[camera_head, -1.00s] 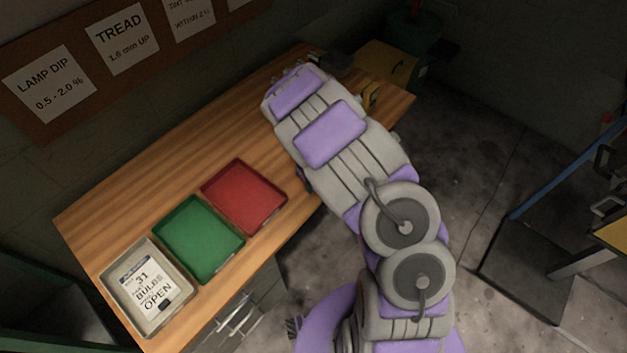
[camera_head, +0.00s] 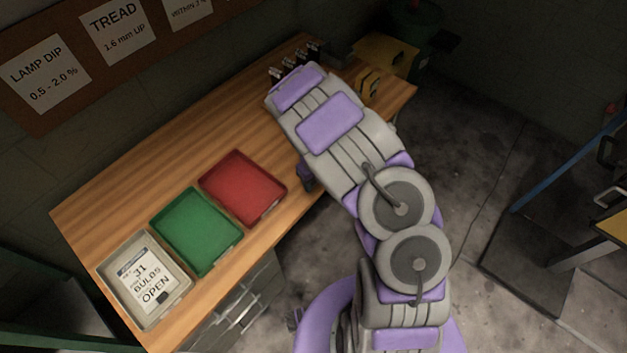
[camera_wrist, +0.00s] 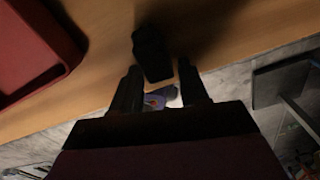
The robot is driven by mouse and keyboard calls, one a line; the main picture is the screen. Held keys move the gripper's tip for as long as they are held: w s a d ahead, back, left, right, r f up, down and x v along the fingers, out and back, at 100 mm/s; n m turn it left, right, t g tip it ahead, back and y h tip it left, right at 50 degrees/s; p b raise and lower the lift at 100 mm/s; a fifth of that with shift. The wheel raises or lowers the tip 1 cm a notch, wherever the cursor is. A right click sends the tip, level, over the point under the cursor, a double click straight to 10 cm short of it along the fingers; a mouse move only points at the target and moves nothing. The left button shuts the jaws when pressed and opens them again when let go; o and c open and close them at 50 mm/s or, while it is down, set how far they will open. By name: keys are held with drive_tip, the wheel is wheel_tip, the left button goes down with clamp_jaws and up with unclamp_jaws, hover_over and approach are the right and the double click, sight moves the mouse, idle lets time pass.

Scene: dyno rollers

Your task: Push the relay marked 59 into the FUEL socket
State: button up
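In the wrist view, a small dark block (camera_wrist: 150,50), which may be a relay, is on the wooden bench just beyond my fingertips. No marking is readable on it. My gripper (camera_wrist: 159,68) is open, with one finger on each side of the gap and the block's near end in line with that gap. I cannot tell whether the block touches a finger. No 59 mark and no FUEL label is readable in either view.
Several small dark items (camera_head: 312,52) stand at the far end, near yellow boxes (camera_head: 386,55). The bench between tray and wall is clear.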

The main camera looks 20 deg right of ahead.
drive_tip(key=o, duration=0.3)
wheel_tip(320, 180, up, 17)
drive_tip(key=p, duration=0.4)
drive_tip(key=shift+r, duration=0.1)
idle(0.6)
drive_tip(key=s+d+r+n, duration=0.2)
drive_tip(key=s+r+n, duration=1)
drive_tip(key=s+r, duration=0.15)
drive_tip(key=s+r+n, duration=0.2)
drive_tip(key=s+n, duration=0.4)
drive_tip(key=s, duration=0.1)
drive_tip(key=s+a+r+n+g, duration=0.1)
drive_tip(key=s+r+n, duration=0.1)
drive_tip(key=s+n, duration=0.5)
drive_tip(key=s+a+r+n, duration=0.1)
drive_tip(key=s+r+n, duration=0.1)
drive_tip(key=s+n, duration=0.4)
drive_tip(key=shift+s+r+n+g, duration=0.2)
drive_tip(key=shift+s+n+g, duration=0.1)
drive_tip(key=shift+s+g, duration=0.1)
